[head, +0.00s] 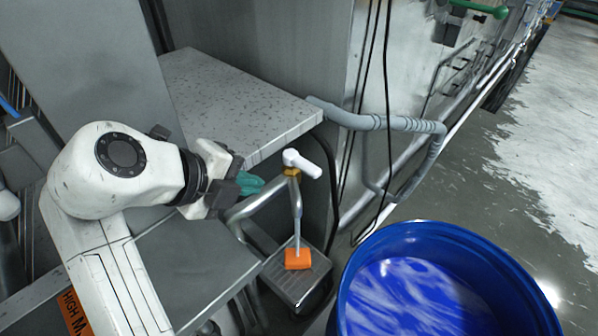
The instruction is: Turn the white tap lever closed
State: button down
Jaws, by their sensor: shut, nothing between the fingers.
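The white tap lever (304,164) sits on top of a thin upright metal pipe (297,215), above a brass-coloured fitting (291,171). The lever points to the right and slightly down in the head view. My gripper (258,184), with teal fingertips, is shut and empty. It is just left of the lever and points toward it, with a small gap showing in the picture. I cannot tell the gap in depth.
A speckled grey countertop (235,100) lies behind my gripper. An orange block (298,259) is at the pipe's foot on a grey step (300,286). A blue barrel (366,262) with blue-white contents stands at lower right. Black cables (387,100) hang behind the lever.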

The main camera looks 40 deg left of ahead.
aim_at(302, 164)
jog(key=p+x, duration=0.1)
jog(key=x, duration=0.2)
jog(key=w+r+p+x, duration=0.1)
jog(key=x, duration=0.3)
jog(key=p+x, duration=0.1)
jog(key=x, duration=0.3)
jog(key=shift+w+d+r, duration=0.15)
jog(key=shift+w+r, duration=0.05)
jog(key=shift+r, duration=0.15)
jog(key=shift+w+f+p, duration=0.1)
jog(key=shift+w+p, duration=0.25)
jog(key=shift+w, duration=0.15)
jog(key=shift+w+d, duration=0.15)
